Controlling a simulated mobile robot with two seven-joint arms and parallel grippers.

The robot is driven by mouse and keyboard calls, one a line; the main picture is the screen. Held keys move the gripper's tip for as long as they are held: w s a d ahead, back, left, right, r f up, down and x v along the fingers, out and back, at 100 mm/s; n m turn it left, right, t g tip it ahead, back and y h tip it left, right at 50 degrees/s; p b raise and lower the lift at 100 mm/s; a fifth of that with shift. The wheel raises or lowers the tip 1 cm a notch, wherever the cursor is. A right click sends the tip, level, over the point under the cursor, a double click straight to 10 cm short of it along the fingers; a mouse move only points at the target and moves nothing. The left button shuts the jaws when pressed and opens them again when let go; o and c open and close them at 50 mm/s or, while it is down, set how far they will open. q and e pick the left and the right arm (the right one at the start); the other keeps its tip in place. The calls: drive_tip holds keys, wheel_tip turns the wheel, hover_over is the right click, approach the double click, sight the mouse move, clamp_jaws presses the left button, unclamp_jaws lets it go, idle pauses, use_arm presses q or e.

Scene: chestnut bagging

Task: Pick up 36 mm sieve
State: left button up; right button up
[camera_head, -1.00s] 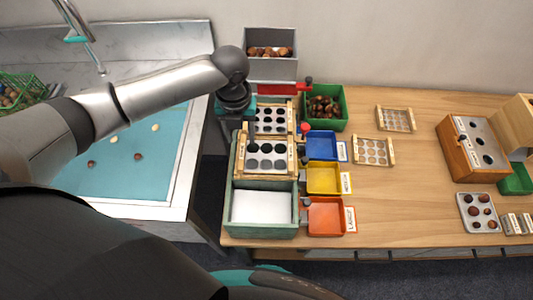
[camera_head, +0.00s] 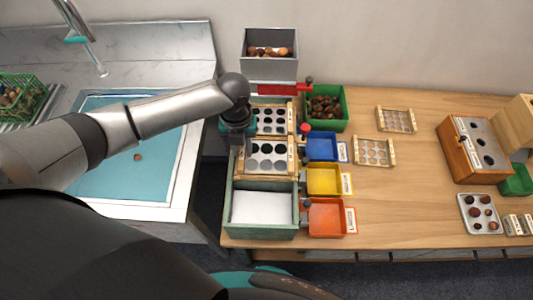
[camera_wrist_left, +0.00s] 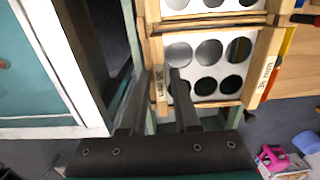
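A wooden-framed sieve (camera_head: 279,179) with large round holes lies on the front part of the green sorting stand (camera_head: 262,232). In the left wrist view this sieve (camera_wrist_left: 204,103) has a white plate, and its right rail carries a label that seems to read 36 mm. My left gripper (camera_head: 246,150) points down at the sieve's left rail. In the left wrist view its two dark fingers (camera_wrist_left: 164,78) are apart, one on each side of that rail, with nothing clearly clamped. Whether they touch the rail I cannot tell. My right gripper is not in view.
A second sieve (camera_head: 270,108) with smaller holes lies just behind. Blue (camera_head: 322,146), yellow (camera_head: 323,179) and orange (camera_head: 326,217) trays stand along the stand's right side. Two other sieves (camera_head: 374,152) lie on the table. The sink (camera_head: 110,180) is to the left.

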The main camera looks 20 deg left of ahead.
use_arm(q)
clamp_jaws()
idle(0.4)
drive_tip(key=shift+r, duration=0.1)
